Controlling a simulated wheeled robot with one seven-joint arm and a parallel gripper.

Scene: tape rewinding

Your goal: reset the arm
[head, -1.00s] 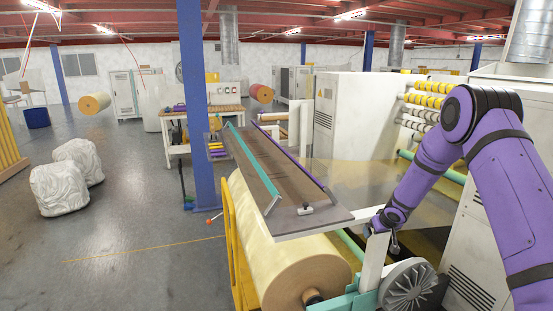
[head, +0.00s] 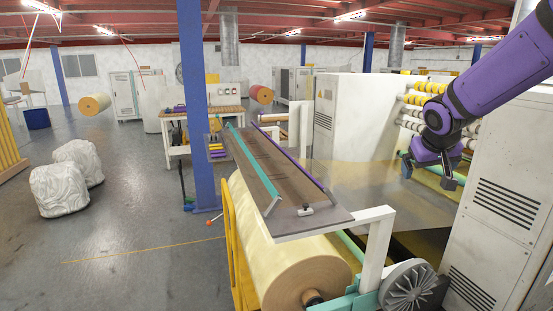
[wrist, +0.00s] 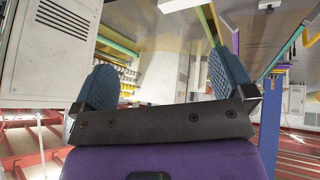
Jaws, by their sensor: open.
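My purple arm reaches in from the upper right in the head view. My gripper (head: 428,176) hangs in the air to the right of the tilted table, clear of it and in front of the rollers. In the wrist view my gripper (wrist: 162,85) shows two blue padded fingers set wide apart, with nothing between them. The wrist picture appears upside down, with the red ceiling beams low in it.
The tilted table (head: 330,221) with teal and purple rails stands over a large cream roll (head: 290,262). A white post (head: 376,250) and grey fan wheel (head: 408,285) stand at its right. A white cabinet (head: 505,200) is close on the right. Open floor lies left.

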